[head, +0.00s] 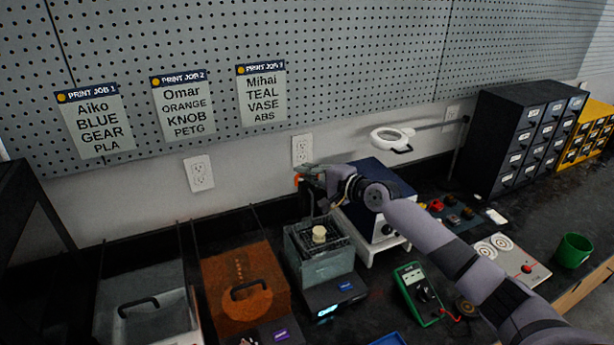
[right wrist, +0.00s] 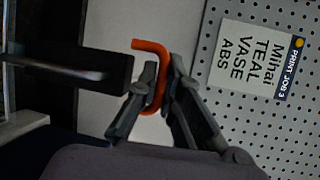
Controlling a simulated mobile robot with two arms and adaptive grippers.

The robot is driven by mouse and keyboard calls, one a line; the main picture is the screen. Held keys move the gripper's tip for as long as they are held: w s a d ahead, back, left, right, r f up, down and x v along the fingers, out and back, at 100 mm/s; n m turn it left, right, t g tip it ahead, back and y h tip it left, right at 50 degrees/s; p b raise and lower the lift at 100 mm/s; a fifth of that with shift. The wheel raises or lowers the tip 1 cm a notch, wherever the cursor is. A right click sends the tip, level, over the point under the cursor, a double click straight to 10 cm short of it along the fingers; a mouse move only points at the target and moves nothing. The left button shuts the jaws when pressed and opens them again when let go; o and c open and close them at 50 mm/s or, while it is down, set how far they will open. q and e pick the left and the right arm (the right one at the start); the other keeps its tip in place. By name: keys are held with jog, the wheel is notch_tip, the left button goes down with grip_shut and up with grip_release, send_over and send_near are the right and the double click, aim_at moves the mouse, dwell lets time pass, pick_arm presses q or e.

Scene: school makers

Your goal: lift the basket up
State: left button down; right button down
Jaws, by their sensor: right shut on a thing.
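My right gripper (head: 308,176) is above and behind the greenish-grey tank unit (head: 318,268) in the head view. It is shut on a bent orange handle (right wrist: 162,62), which shows between its fingers in the right wrist view. A small orange part of that handle shows at the fingertips in the head view (head: 298,177). A dark gridded basket (head: 335,245) shows at the tank's top, with a cream knob-like piece (head: 319,234) on it. I cannot tell how the handle joins the basket. My left gripper is not in view.
Left of the tank stand an orange lidded unit (head: 222,285) and a grey lidded one (head: 140,272). A dark blue box (head: 372,190) is behind my right arm. A green multimeter (head: 413,287) and a green cup (head: 573,250) lie right. The pegboard wall (head: 330,60) is close behind.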

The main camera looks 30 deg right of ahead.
jog(key=shift+w+d+r, duration=0.1)
jog(key=shift+r, duration=0.35)
jog(key=c, duration=2)
grip_release()
jog(key=shift+f, duration=0.15)
jog(key=shift+s, duration=0.3)
jog(key=shift+v, duration=5.8)
